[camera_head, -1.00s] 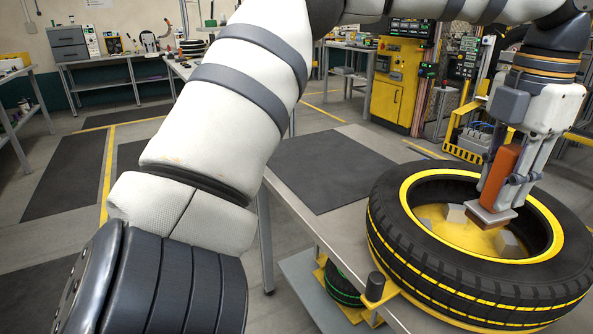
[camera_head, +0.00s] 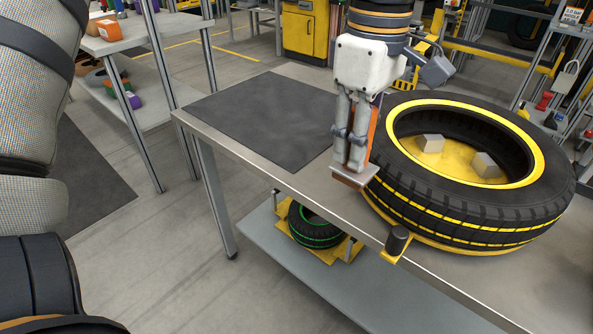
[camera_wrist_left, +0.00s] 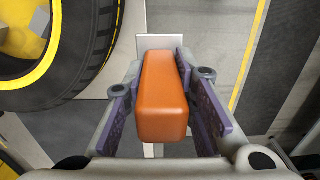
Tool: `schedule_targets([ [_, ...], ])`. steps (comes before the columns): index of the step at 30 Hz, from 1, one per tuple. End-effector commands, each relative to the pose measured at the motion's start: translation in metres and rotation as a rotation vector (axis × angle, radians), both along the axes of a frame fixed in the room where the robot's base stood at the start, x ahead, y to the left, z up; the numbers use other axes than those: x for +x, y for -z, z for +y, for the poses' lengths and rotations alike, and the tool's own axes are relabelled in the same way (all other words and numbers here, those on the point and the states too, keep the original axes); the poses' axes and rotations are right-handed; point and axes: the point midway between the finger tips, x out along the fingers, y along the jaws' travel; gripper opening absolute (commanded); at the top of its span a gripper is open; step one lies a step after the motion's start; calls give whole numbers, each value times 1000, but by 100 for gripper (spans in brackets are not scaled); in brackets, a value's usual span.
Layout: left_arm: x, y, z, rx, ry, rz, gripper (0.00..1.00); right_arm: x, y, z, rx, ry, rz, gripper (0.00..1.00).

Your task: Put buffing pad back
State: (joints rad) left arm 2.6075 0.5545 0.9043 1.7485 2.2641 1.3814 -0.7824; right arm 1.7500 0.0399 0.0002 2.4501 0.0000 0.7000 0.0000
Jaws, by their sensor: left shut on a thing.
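The buffing pad has an orange handle (camera_wrist_left: 162,100), a grey plate and a brown underside (camera_head: 352,182). My left gripper (camera_head: 357,150) is shut around the handle. The wrist view shows a finger on each side of it (camera_wrist_left: 165,105). In the head view the pad hangs level, just left of the large tyre, by the front of the metal table (camera_head: 262,152). I cannot tell how high it is or whether it touches the tyre. My right gripper is not in view.
The large black tyre with yellow rim (camera_head: 465,215) lies on the table at right. A black post (camera_head: 398,240) stands at the table's front edge. A dark mat (camera_head: 265,115) on the tabletop is clear. A small tyre (camera_head: 315,228) sits on the lower shelf.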

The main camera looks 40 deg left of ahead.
Motion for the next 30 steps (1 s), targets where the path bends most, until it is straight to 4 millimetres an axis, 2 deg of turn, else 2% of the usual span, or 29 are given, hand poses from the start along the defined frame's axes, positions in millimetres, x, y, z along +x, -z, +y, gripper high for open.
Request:
schedule_targets([
  [7, 43, 40, 66, -1, -10, 10, 0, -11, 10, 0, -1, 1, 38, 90],
  [12, 58, 71, 90, 0, -5, 9, 0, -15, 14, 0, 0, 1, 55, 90],
  [16, 64, 83, 99, 0, -5, 7, 0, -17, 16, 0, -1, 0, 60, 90],
  [19, 72, 103, 112, 2, -6, 9, 0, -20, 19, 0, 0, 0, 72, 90],
  [23, 71, 123, 110, 1, -2, 4, 0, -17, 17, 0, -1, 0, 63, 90],
  [30, 71, 127, 110, 0, -4, 2, 0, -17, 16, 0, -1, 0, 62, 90],
])
